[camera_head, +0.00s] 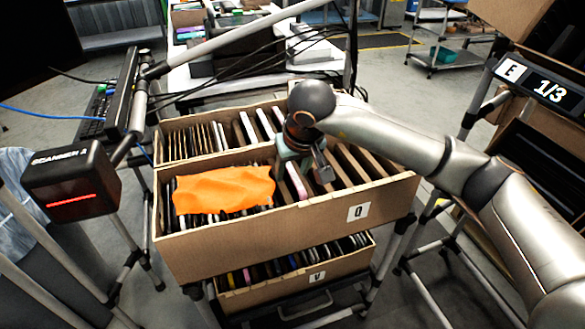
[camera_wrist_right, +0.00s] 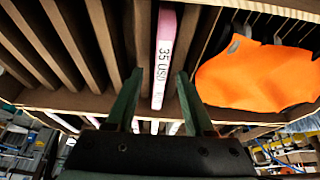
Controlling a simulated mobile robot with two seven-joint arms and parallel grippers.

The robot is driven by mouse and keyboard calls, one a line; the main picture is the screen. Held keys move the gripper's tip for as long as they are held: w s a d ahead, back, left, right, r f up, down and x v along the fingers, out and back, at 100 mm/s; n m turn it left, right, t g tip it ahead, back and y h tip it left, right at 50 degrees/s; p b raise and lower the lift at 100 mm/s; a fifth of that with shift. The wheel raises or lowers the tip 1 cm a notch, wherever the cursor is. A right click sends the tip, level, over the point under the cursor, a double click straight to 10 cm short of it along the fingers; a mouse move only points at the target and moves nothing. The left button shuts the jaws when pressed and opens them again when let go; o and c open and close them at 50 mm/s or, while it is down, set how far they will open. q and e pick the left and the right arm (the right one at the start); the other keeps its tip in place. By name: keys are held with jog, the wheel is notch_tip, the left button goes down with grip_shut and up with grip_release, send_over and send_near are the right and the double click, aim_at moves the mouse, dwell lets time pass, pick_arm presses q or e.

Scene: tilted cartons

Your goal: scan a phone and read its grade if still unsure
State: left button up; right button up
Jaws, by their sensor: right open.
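My right gripper (camera_head: 305,172) is open over the upper carton (camera_head: 290,226), which is marked Q and holds phones standing on edge in slots. In the right wrist view, its two fingertips (camera_wrist_right: 158,78) are on either side of a pink phone (camera_wrist_right: 167,28) with a white label reading 35 USD. The pink phone also shows in the head view (camera_head: 297,182), just beside the fingers. I cannot tell whether the fingers touch it. A black scanner (camera_head: 72,178) with a red light line stands at the left. My left gripper is not in view.
An orange cloth (camera_head: 224,190) covers several phones at the carton's left; it shows in the right wrist view too (camera_wrist_right: 262,75). A lower carton (camera_head: 300,290) marked V is below. A sign (camera_head: 540,84) reads E 1/3. Brown dividers stand close around the pink phone.

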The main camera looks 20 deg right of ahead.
pick_arm(q)
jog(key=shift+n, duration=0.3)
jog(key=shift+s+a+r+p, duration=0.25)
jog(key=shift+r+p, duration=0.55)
jog(key=shift+p, duration=0.5)
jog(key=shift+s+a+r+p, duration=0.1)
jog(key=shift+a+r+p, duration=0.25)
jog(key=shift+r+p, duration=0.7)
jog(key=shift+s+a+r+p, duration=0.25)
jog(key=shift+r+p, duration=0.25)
jog(key=shift+p, duration=1.05)
pick_arm(e)
jog(key=w+r+v, duration=0.1)
jog(key=w+v, duration=0.2)
jog(key=v, duration=1.8)
